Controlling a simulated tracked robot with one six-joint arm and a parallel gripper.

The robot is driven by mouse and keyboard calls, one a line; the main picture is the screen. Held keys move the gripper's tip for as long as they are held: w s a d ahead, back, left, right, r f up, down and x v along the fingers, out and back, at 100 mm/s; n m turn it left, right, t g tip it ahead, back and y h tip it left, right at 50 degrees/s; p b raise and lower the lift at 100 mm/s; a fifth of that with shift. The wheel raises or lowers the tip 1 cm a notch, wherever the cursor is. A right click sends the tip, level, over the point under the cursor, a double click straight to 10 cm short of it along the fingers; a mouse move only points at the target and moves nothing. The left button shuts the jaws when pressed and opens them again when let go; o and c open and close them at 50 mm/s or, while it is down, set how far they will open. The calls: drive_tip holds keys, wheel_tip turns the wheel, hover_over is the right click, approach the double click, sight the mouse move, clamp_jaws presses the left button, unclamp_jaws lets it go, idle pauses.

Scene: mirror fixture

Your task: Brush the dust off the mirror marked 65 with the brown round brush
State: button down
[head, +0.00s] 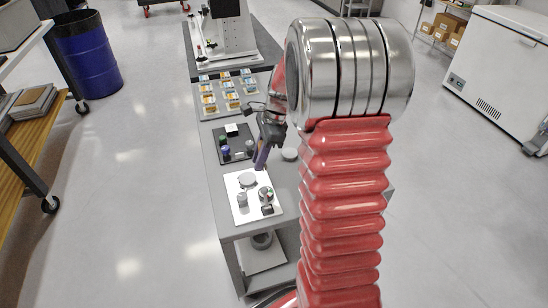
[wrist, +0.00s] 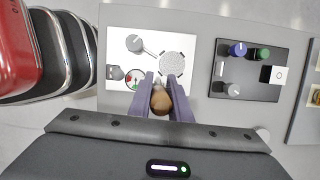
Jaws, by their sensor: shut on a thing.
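My gripper (wrist: 163,84) is shut on the brown round brush (wrist: 160,102), which shows between the two fingers in the wrist view. In the head view my gripper (head: 261,158) hangs over the bench near the white board, and the brush cannot be made out there. The white board (wrist: 119,44) carries a pale grey round disc (wrist: 173,65) just beyond the fingertips, with a ring of small dark marks. It also shows in the head view (head: 247,180). I cannot read any number, so I cannot tell which thing is the mirror marked 65. Contact with the disc cannot be told.
The white board also holds a grey knob (wrist: 134,43), a round piece with coloured spots (wrist: 133,78) and a small dark block (wrist: 114,72). A black tray (wrist: 262,92) with knobs and a white cube lies to the right. Yellow and blue items (head: 207,96) stand farther back.

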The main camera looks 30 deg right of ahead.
drive_tip(key=w+a+f+n+g+h, duration=0.1)
drive_tip(key=w+a+n+g, duration=0.1)
drive_tip(key=a+n, duration=0.6)
drive_tip(key=w+a+f+n+g+h, duration=0.1)
drive_tip(key=w+a+n, duration=0.3)
drive_tip(key=a+n, duration=0.4)
drive_tip(key=n+g+h, duration=0.1)
drive_tip(key=n, duration=0.4)
drive_tip(key=shift+w+a+n+g, duration=0.25)
drive_tip(key=shift+a+n+g, duration=0.05)
drive_tip(key=shift+a+n, duration=0.1)
